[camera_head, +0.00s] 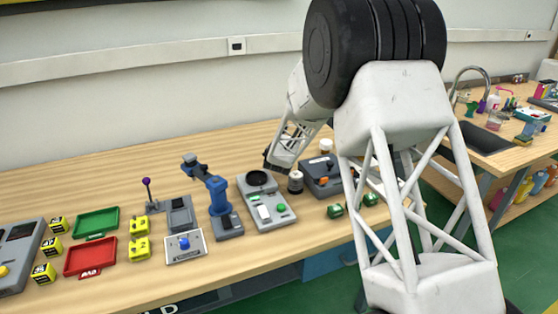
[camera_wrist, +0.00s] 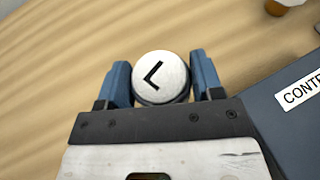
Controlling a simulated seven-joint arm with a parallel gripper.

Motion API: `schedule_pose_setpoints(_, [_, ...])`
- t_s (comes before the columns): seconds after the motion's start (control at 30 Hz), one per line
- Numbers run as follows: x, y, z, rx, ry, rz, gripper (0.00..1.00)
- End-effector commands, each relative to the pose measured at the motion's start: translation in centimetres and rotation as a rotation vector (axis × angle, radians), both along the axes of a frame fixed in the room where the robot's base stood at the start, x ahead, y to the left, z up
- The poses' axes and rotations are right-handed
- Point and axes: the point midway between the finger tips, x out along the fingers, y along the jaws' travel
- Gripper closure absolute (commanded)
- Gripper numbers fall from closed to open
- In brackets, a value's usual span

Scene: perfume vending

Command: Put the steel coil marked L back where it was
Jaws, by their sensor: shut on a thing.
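In the wrist view, the steel coil marked L (camera_wrist: 160,72) is a round piece with a whitish top, a black L and a darker rim. My gripper (camera_wrist: 161,80) has its two blue fingers on either side of the coil, shut on it. In the head view, the lower end of my arm is at the back of the bench, left of the dark grey box. The held coil cannot be clearly made out there. Whether it touches the wooden top or hangs just above it cannot be told.
A dark labelled box (camera_wrist: 285,105) lies close right of my gripper. A white and orange jar (camera_head: 326,146) stands behind it. A grey panel (camera_head: 270,212) and a small pale-topped cylinder (camera_head: 295,182) stand in front. Bare wood lies left of the coil in the wrist view.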

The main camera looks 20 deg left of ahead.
Motion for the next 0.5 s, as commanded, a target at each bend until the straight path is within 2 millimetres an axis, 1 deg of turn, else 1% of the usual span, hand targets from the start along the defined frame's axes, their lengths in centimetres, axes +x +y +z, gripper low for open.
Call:
schedule_pose_setpoints(0.17, [0.0,0.0,0.0,0.0,0.0,0.0,0.7])
schedule_pose_setpoints(0.27, [0.0,0.0,-0.4,0.0,0.001,0.0,0.7])
schedule_pose_setpoints(0.5, [0.0,0.0,-2.6,-0.001,0.001,0.0,0.7])
